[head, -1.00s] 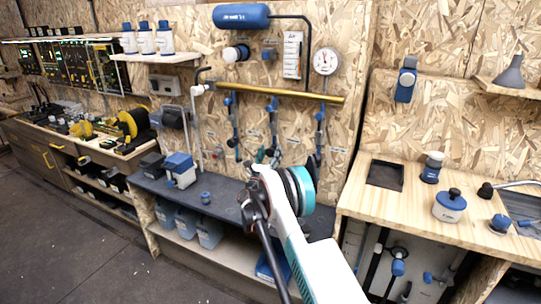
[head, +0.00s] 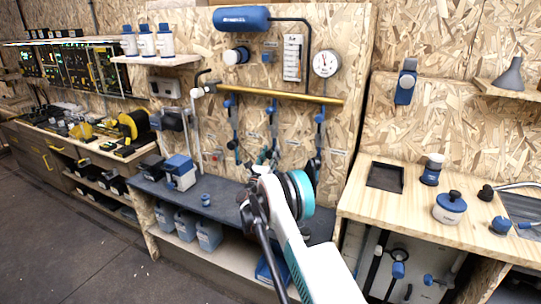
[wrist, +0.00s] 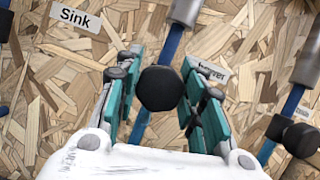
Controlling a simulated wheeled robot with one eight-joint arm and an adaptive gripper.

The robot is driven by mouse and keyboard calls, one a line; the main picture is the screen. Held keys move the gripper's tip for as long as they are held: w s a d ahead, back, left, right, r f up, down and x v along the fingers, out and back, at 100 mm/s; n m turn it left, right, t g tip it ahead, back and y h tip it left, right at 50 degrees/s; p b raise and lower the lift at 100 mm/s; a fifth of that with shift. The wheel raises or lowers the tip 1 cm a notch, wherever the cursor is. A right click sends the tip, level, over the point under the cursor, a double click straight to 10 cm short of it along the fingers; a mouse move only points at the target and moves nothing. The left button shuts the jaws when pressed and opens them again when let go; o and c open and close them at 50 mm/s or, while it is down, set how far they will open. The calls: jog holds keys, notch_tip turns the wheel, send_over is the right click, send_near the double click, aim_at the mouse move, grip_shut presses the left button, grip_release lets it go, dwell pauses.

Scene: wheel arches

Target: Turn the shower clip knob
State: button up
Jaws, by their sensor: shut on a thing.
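The dark, faceted shower clip knob (wrist: 160,89) sits on the middle blue-and-grey pipe (wrist: 172,42) in the wrist view. A partly covered label (wrist: 208,72), seemingly reading "Shower", is just right of it. My gripper (wrist: 163,66) has its teal-padded fingers on either side of the knob and is shut on it. In the head view my gripper (head: 267,157) reaches the lower part of the middle pipe (head: 273,120).
Similar pipes stand close on both sides, the left one (head: 233,125) and the right one (head: 319,135). A "Sink" label (wrist: 76,18) is on the board. A brass pipe (head: 285,96) runs above. A dark bench (head: 225,205) lies below.

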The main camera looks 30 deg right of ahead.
jog(key=shift+m+g+h, duration=0.6)
jog(key=shift+m+g, duration=0.2)
jog(key=shift+m, duration=1)
jog(key=shift+m+g+h, duration=0.6)
jog(key=shift+m+g, duration=0.2)
jog(key=shift+m, duration=1.3)
jog(key=o, duration=1.1)
jog(key=v, duration=1.2)
